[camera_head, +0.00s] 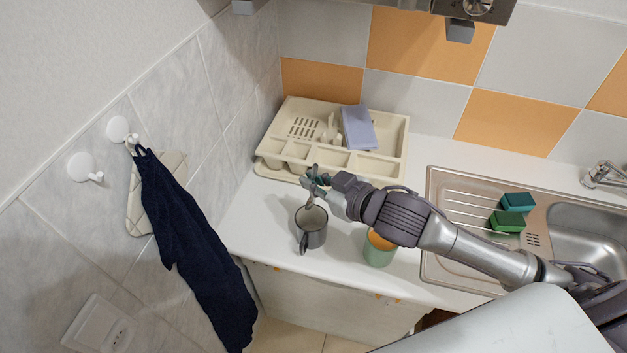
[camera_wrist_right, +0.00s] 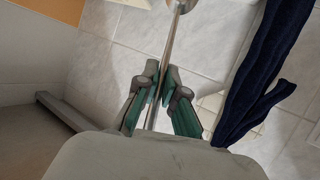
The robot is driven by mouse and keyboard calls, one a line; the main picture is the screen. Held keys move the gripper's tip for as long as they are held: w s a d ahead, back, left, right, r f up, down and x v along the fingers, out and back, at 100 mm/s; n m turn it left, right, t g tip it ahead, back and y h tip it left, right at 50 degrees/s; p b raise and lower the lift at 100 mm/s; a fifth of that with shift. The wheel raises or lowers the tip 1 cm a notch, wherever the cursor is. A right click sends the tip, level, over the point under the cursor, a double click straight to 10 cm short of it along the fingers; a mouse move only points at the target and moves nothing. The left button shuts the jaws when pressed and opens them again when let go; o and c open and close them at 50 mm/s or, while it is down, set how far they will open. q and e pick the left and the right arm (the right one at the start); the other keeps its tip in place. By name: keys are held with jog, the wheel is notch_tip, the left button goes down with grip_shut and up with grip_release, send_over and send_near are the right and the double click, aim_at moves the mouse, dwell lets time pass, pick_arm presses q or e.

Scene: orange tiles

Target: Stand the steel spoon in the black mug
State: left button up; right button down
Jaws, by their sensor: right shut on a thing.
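The black mug (camera_head: 311,232) stands upright on the white counter in the head view, its handle toward the front left. My right gripper (camera_head: 316,183) is above the mug's rim, shut on the steel spoon. In the right wrist view, the spoon (camera_wrist_right: 172,45) runs as a thin shaft between the fingertips of the right gripper (camera_wrist_right: 158,88), with a wider end at the top edge. In the head view the spoon is small and partly hidden by the fingers; I cannot tell whether its lower end is inside the mug. My left gripper is not in view.
A cream cutlery tray (camera_head: 272,163) with a lilac block (camera_head: 358,127) lies behind the mug. A green cup (camera_head: 378,251) with an orange top stands to the right under my arm. A steel sink (camera_head: 440,215) holds two sponges. A navy towel (camera_head: 190,230) hangs at left.

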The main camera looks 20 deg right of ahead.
aim_at(309, 208)
jog(key=shift+s+f+b, duration=0.1)
jog(key=shift+f+b, duration=0.55)
jog(key=shift+f, duration=0.15)
jog(key=shift+f+b, duration=1.6)
jog(key=shift+f, duration=1.05)
jog(key=shift+f+b, duration=0.85)
jog(key=shift+f, duration=0.55)
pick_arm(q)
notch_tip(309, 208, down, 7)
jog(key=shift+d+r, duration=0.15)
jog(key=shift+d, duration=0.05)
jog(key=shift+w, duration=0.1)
pick_arm(e)
jog(key=c, duration=1.2)
grip_release()
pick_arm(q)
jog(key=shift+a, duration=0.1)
